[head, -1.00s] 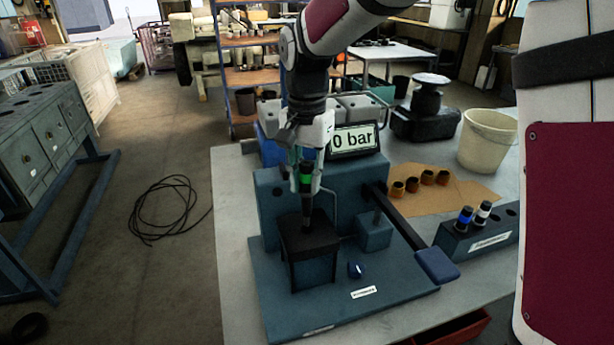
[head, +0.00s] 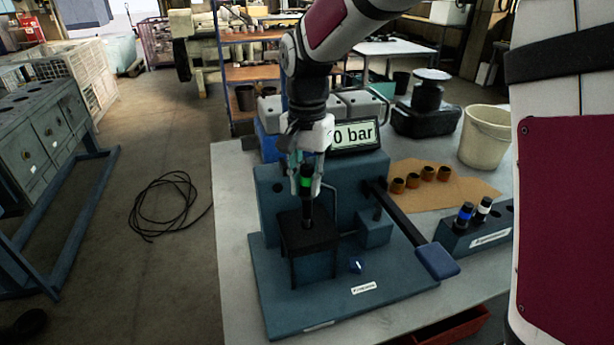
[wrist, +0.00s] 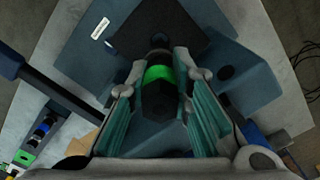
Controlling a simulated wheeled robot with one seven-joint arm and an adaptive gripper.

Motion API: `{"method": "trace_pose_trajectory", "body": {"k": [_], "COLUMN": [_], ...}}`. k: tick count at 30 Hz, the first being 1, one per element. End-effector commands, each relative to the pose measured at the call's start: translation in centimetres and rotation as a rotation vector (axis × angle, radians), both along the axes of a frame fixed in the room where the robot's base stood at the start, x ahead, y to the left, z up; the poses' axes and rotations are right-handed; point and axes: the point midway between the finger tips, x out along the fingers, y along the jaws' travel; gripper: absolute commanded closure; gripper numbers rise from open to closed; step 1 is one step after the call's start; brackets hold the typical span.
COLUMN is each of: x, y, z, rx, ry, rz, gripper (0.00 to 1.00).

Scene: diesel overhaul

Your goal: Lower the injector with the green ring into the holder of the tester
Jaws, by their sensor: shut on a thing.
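The injector with the green ring (head: 306,183) is upright in my gripper (head: 307,188), which is shut on its upper body. In the wrist view the injector's dark top and green ring (wrist: 158,74) lie between the teal finger pads. The injector's lower end meets the top of the black holder (head: 308,238) on the blue tester (head: 340,300). I cannot tell how deep the tip sits in the holder, as its opening is not clearly visible. The tester's display (head: 355,135) reads 0 bar.
The tester's lever (head: 436,262) reaches out to the right. A rack (head: 480,236) with a blue-ringed and a white-ringed injector stands at the right. A cream bucket (head: 486,138) stands further back.

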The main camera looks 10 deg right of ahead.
Motion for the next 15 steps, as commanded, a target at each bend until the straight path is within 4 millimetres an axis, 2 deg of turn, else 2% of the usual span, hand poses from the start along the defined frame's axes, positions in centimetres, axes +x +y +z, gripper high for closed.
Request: {"method": "trace_pose_trajectory", "body": {"k": [15], "x": [0.0], "y": [0.0], "z": [-1.6], "rx": [0.000], "ry": [-0.001], "rz": [0.000], "gripper": [1.00]}}
